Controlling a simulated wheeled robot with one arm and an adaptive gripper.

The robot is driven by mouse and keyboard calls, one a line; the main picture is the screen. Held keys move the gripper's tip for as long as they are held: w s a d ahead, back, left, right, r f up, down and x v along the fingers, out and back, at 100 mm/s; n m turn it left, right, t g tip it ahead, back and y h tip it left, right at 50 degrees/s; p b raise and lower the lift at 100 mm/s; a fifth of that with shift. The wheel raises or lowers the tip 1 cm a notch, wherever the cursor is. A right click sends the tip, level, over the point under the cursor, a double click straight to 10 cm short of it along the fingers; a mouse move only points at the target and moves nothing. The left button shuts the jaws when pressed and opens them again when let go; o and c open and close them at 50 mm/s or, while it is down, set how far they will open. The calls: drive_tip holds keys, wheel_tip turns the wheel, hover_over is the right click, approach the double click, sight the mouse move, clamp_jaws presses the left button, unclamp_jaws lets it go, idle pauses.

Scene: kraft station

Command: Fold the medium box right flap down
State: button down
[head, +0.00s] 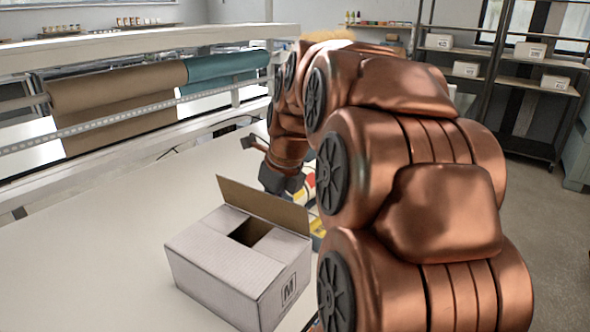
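The medium box (225,264), white with an "M" on its near right side, sits on the pale table in the head view. One flap (262,204) along its far right edge stands up, its brown inner face toward me. The other top flaps lie folded inward, leaving a dark gap (250,232) in the top. My gripper (281,181) is a dark shape just behind the raised flap, at the end of my copper arm. Its fingertips are mostly hidden by the flap, so I cannot tell whether it touches the flap or is open.
A table (110,235) has free room left of the box. Brown (115,88) and teal (222,66) rolls hang on a rack behind. Yellow and red items (316,225) lie behind the box, partly hidden by my arm. Shelves (500,75) with small white boxes stand far right.

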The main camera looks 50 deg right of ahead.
drive_tip(key=shift+f, duration=0.4)
drive_tip(key=shift+r, duration=0.1)
idle(0.5)
wheel_tip(320, 180, up, 9)
drive_tip(key=p, duration=0.5)
idle(0.7)
